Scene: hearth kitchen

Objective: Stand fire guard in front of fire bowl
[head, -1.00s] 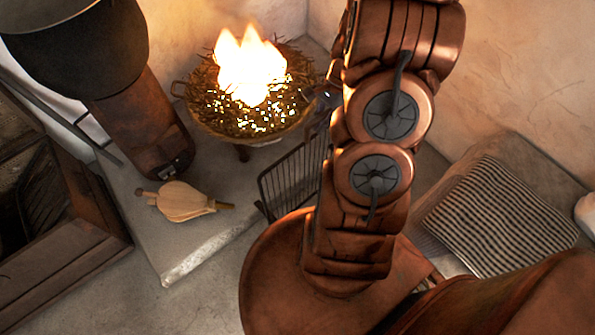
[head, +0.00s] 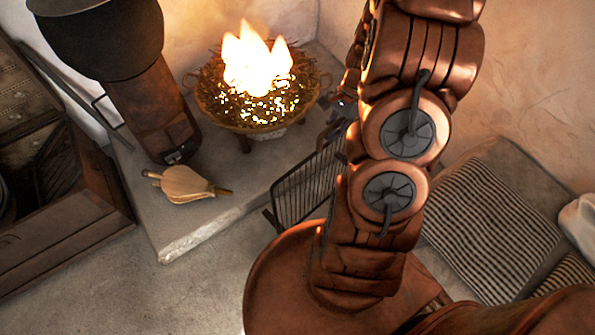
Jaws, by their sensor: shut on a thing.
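The fire guard (head: 306,187), a dark barred metal screen, stands roughly upright at the hearth's front edge, right of centre. My arm hides its right part. The fire bowl (head: 214,108) is a round dark bowl on short legs, with bright flames and embers, on the hearth slab behind and left of the guard. My gripper (head: 341,122) shows only partly beside my arm, at the guard's upper right, shut on the guard. The fingertips are mostly hidden. I cannot tell whether the guard's foot touches the slab or floor.
Wooden bellows (head: 187,185) lie on the pale stone hearth slab (head: 235,190) left of the guard. A dark wooden chest (head: 60,235) stands at the left. A checked cushion (head: 490,228) lies at the right. The slab between bellows and guard is clear.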

